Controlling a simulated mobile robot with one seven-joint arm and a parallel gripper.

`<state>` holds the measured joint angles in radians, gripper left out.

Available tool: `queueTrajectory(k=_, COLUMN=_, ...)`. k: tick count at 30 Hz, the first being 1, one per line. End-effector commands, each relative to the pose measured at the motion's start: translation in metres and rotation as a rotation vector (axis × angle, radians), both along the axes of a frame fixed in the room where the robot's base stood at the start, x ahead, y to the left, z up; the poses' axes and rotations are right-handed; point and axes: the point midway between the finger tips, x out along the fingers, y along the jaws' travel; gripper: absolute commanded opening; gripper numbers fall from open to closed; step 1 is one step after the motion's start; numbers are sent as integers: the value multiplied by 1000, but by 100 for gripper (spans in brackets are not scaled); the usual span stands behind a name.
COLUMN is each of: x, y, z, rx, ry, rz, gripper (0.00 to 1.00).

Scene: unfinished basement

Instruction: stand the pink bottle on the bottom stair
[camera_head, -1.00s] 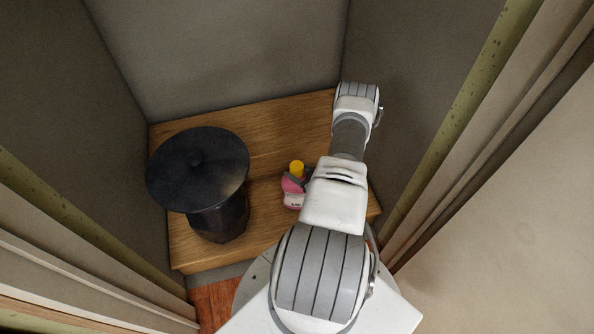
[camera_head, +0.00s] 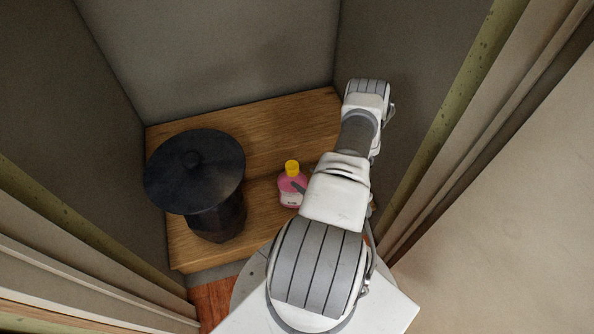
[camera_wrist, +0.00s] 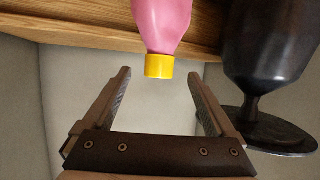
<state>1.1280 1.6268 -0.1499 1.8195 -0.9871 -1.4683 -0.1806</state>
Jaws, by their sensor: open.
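The pink bottle (camera_head: 291,189) with a yellow cap stands upright on the lower wooden stair (camera_head: 258,222) in the head view, just left of my arm. In the wrist view the bottle (camera_wrist: 163,24) appears with its cap pointing down the picture, its far end cut off by the top edge. My gripper (camera_wrist: 159,76) is open and empty. Its two fingers point toward the bottle, with the cap in line with the gap, near the fingertips and apart from both. In the head view my arm hides most of the gripper.
A black lidded urn-like vessel (camera_head: 214,217) with a wide round top stands left of the bottle on the stairs; it also shows at the right of the wrist view (camera_wrist: 268,45). An upper wooden stair (camera_head: 285,118) lies behind. Grey walls close in both sides and the back.

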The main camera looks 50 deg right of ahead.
Motion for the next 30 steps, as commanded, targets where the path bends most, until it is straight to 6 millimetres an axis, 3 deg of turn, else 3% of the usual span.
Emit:
queueTrajectory(k=3, x=-19, y=2, z=9, rx=1, ry=1, rz=-1, gripper=91)
queueTrajectory(k=9, x=-34, y=4, z=15, rx=1, ry=-1, rz=0, gripper=91)
queueTrajectory(k=30, x=-33, y=1, z=17, rx=-7, ry=5, rz=1, gripper=91)
